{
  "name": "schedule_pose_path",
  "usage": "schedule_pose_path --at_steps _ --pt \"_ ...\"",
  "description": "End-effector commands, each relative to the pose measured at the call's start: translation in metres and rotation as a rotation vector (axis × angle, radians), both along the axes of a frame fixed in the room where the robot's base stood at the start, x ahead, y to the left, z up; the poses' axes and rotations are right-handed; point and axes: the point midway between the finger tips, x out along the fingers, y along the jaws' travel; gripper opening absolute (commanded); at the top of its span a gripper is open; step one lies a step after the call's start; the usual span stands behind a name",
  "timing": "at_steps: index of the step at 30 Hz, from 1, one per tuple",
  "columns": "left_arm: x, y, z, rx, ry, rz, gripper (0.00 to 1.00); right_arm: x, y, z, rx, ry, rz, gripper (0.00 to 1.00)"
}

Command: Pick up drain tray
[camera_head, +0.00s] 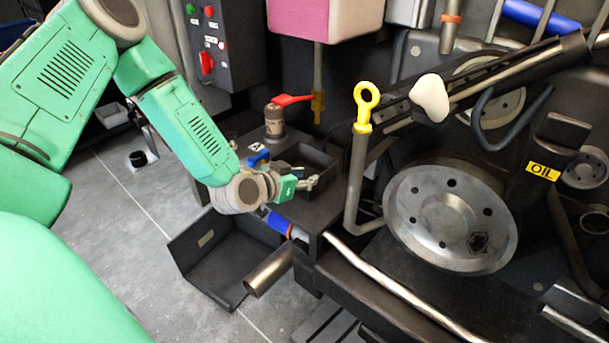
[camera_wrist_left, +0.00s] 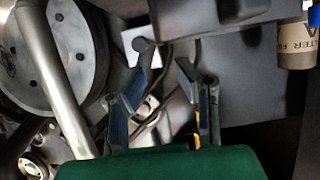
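A black open tray (camera_head: 205,276) with a small pale label on its wall sits on the grey floor, left of and below the engine. It looks like the drain tray; its right part is hidden behind a pipe end and the engine block. My left gripper (camera_head: 306,184) is above and to the right of it, over the engine block and beside a small dark open box (camera_head: 318,158). In the left wrist view its two fingers (camera_wrist_left: 157,94) stand apart with nothing clearly held between them. My right gripper is not in view.
A yellow-ringed dipstick (camera_head: 366,100) and a large grey pulley (camera_head: 450,215) stand right of my left gripper. A red-handled valve (camera_head: 275,118) stands behind it. A silver pipe (camera_head: 390,285) runs along the front. Floor left of the tray (camera_head: 130,235) is clear.

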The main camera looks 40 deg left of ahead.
Motion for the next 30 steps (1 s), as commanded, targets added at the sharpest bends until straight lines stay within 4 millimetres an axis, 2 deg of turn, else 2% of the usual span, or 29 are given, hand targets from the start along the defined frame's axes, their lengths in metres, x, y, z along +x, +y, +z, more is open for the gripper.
schedule_pose_path --at_steps 3,11,21,29,30 --pt "0.019 0.002 -0.011 -0.003 -0.001 0.002 0.28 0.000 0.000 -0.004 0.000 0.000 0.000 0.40" --pt "0.038 0.000 -0.020 -0.007 0.002 0.002 0.28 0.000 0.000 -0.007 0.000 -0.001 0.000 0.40" --pt "0.077 -0.010 -0.040 -0.002 0.002 0.003 0.28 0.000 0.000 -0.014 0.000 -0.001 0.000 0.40" --pt "0.081 -0.008 -0.041 -0.007 0.002 0.002 0.28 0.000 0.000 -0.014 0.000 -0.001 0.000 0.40" --pt "0.081 -0.007 -0.041 -0.007 0.002 0.002 0.24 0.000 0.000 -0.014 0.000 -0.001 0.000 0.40"
